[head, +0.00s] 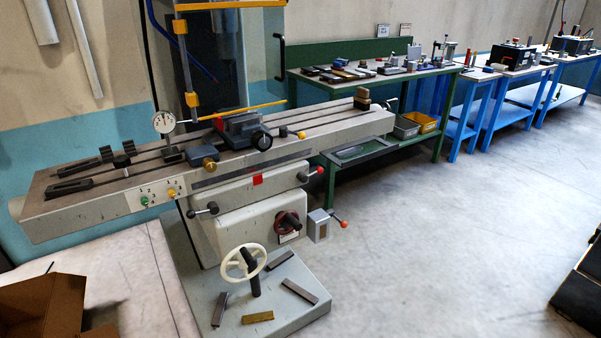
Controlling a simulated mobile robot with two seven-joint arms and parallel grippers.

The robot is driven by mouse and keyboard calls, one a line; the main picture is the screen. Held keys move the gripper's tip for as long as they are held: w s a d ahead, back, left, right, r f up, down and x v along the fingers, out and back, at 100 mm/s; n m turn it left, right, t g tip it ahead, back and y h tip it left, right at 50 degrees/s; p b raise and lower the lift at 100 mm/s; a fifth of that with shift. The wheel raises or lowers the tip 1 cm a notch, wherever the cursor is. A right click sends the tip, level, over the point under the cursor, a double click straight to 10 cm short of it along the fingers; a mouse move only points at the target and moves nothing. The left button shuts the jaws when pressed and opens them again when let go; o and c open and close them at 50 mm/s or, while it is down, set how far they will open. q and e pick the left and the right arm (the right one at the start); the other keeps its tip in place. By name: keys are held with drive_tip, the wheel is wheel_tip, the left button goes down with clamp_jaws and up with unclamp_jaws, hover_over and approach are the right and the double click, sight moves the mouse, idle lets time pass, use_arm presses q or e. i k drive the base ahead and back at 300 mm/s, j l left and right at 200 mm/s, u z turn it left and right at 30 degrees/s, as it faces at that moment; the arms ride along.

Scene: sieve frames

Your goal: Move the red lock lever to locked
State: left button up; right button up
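Neither of my grippers is in view. A grey milling machine (330,133) with a long slotted table stands at the left and centre. A lever with a red ball knob (319,171) sticks out to the right below the table's front edge. Another lever with a red ball (342,223) rises from a small grey box (318,226) at the machine's right side. A dark rotary handle (290,221) with some red sits on the machine's front. I cannot tell which is the lock lever, or read any locked mark.
A white handwheel (244,263) and loose metal bars (299,291) are at the machine's base. A cardboard box (40,305) is at lower left. A green bench (300,78) and blue benches (470,128) stand behind. The floor (460,250) at right is mostly clear.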

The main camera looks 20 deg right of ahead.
sight(300, 175)
drive_tip(key=u, duration=2.5)
drive_tip(key=k+l+u, duration=0.25)
drive_tip(key=l, duration=0.25)
drive_tip(key=k+l, duration=0.45)
drive_tip(key=l, duration=0.2)
drive_tip(key=k+l, duration=0.45)
drive_tip(key=l, duration=0.15)
drive_tip(key=k+l, duration=0.45)
drive_tip(key=l, duration=0.2)
drive_tip(key=k+l, duration=0.95)
drive_tip(key=l, duration=0.3)
